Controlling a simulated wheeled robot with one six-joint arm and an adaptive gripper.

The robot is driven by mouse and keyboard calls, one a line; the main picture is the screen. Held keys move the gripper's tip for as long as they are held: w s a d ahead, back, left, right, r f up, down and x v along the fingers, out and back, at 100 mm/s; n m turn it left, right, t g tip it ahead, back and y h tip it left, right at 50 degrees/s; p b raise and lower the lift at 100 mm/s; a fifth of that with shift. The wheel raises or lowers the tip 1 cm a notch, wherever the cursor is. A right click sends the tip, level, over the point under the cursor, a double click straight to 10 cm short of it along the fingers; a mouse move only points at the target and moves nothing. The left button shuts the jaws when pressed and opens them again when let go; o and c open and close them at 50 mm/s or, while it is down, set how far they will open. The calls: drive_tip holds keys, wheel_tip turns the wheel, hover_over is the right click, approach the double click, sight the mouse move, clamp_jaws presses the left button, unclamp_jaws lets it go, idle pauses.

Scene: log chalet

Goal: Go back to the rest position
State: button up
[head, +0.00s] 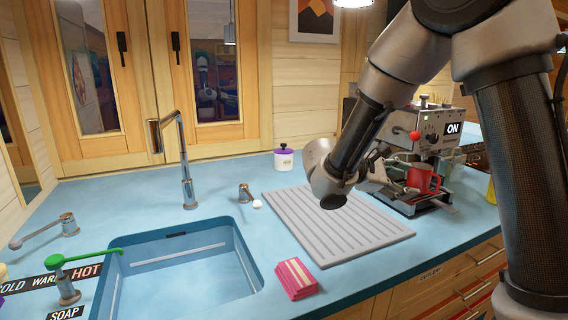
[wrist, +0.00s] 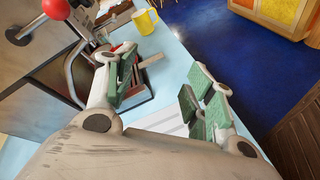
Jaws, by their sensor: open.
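My gripper (wrist: 165,92) is open in the wrist view, its green-padded fingers spread apart with nothing between them. In the head view my gripper (head: 394,172) is partly hidden behind my wrist, above the right end of the ribbed draining board and in front of the coffee machine (head: 440,128). A red mug (head: 424,181) stands on the machine's tray, just right of my gripper. From the head view I cannot tell whether the fingers touch the mug.
The blue counter holds a sink (head: 185,275), a tall tap (head: 187,170), a grey draining board (head: 325,228), a pink sponge (head: 297,278) and a purple-lidded jar (head: 284,158). A yellow mug (wrist: 146,21) stands near the counter edge. Open blue floor (wrist: 245,75) lies beyond.

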drive_tip(key=s+d+f+m+g+y, duration=0.1)
drive_tip(key=s+d+m+g+y, duration=0.2)
drive_tip(key=s, duration=0.5)
drive_tip(key=s+d+f+m+g+y, duration=0.1)
drive_tip(key=s+f+m+y, duration=0.15)
drive_tip(key=s+y, duration=0.4)
drive_tip(key=s+r+m+t+y, duration=0.4)
drive_tip(key=s+r+m, duration=0.3)
drive_tip(key=s, duration=0.2)
drive_tip(key=shift+d+t, duration=0.35)
drive_tip(key=shift+t, duration=0.15)
